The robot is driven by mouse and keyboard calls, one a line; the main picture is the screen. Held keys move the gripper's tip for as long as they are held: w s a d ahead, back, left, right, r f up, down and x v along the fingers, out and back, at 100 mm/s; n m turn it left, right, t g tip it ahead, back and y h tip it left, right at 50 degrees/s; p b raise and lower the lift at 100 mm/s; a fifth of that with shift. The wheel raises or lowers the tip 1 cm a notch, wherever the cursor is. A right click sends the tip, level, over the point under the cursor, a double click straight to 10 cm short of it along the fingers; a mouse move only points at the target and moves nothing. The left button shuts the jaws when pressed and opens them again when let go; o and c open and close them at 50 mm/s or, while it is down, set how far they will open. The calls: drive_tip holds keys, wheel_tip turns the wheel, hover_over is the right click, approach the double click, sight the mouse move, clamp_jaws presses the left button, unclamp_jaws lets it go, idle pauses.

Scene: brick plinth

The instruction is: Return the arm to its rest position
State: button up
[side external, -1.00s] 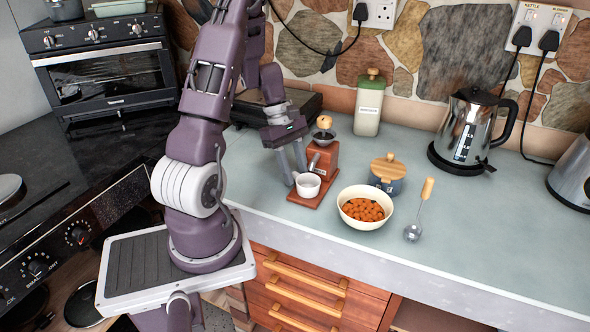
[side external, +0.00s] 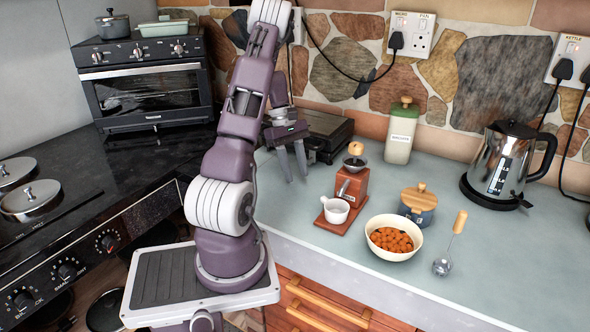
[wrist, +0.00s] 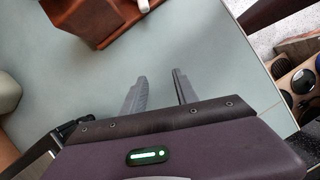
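My gripper (side external: 294,178) hangs above the left end of the grey-green counter, left of the wooden coffee grinder (side external: 352,190). Its two fingers point down and stand apart with nothing between them. In the wrist view the gripper (wrist: 158,85) also shows spread, empty fingers over bare counter, with part of the brown grinder (wrist: 100,22) at the top. A small white cup (side external: 337,211) sits on the grinder's base, apart from the gripper.
A cream bowl of orange pieces (side external: 380,247), a lidded blue jar (side external: 418,207), a strainer-like utensil (side external: 445,262), a green canister (side external: 400,140) and a kettle (side external: 505,165) stand to the right. A dark appliance (side external: 325,132) stands behind the gripper. The counter's front strip is clear.

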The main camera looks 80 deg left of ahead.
drive_tip(key=shift+s+a, duration=0.1)
drive_tip(key=shift+r, duration=0.1)
idle(0.3)
drive_tip(key=w+d+r+m+y, duration=0.2)
drive_tip(key=w+d+r+m, duration=0.1)
drive_tip(key=r, duration=0.2)
drive_tip(key=w+d+r+m+y, duration=0.2)
drive_tip(key=w+d+r+y, duration=0.1)
drive_tip(key=r, duration=0.3)
drive_tip(key=w+d+r+m+t+y, duration=0.1)
drive_tip(key=w+d+r+m+y, duration=0.1)
drive_tip(key=w+r, duration=0.3)
drive_tip(key=shift+w+d+r+m, duration=0.1)
drive_tip(key=shift+d+r+m, duration=0.1)
drive_tip(key=shift+d+m, duration=0.25)
drive_tip(key=shift+w+d+r+m, duration=0.1)
drive_tip(key=shift+d+r+m, duration=0.05)
drive_tip(key=shift+d+m, duration=0.25)
drive_tip(key=s+d+r+m+t+h, duration=0.1)
drive_tip(key=s+d+r+m, duration=0.15)
drive_tip(key=d, duration=0.55)
drive_tip(key=s+d+r+m+t, duration=0.1)
drive_tip(key=s+d+m, duration=0.1)
drive_tip(key=d+m, duration=0.35)
drive_tip(key=s+d+f+m+t+h, duration=0.1)
drive_tip(key=s+d+m, duration=0.4)
drive_tip(key=s+d, duration=0.6)
drive_tip(key=shift+s+d+m+h, duration=0.15)
drive_tip(key=shift+d+m+h, duration=0.2)
drive_tip(key=shift+d+h, duration=0.25)
